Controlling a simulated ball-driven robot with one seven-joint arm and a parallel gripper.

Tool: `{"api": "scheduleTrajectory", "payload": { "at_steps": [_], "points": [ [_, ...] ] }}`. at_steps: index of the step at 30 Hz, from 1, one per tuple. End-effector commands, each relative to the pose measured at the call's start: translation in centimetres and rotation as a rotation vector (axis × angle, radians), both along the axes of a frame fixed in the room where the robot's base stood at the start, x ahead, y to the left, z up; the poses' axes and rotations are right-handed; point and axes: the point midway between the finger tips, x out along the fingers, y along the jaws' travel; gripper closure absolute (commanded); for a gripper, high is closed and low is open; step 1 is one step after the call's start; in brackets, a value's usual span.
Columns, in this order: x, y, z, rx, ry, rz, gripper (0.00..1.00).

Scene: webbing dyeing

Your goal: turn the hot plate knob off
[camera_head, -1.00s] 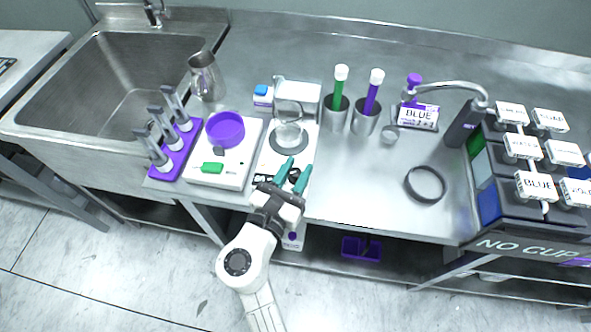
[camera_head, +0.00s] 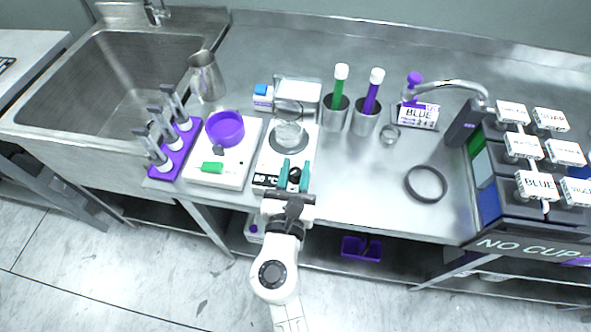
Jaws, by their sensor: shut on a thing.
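The hot plate (camera_head: 263,165) is a white unit at the front of the steel bench, with a round dark heating disc (camera_head: 273,141) and a glass beaker (camera_head: 290,134) on it. Its black knob (camera_head: 294,174) is on the front panel. My gripper (camera_head: 294,176) has teal fingers, one on each side of the knob, and is shut on it. The fingers hide the knob's sides, and I cannot read its setting.
Left of the hot plate is a white device with a purple bowl (camera_head: 225,128) and a green part (camera_head: 212,167). A purple rack (camera_head: 174,155) stands further left. Steel cups (camera_head: 335,113) stand behind right. A black ring (camera_head: 426,184) lies on clear bench to the right.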

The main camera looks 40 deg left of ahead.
Motion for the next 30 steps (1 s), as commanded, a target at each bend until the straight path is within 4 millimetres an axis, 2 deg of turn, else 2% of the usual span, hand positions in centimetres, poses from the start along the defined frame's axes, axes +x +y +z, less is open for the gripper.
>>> {"api": "scheduleTrajectory", "payload": {
  "at_steps": [9, 30],
  "points": [
    [0.02, -0.06, -0.08, 0.000, -0.001, 0.164, 0.99],
    [0.07, -0.05, -0.04, -0.001, 0.000, 0.326, 0.99]
  ]
}}
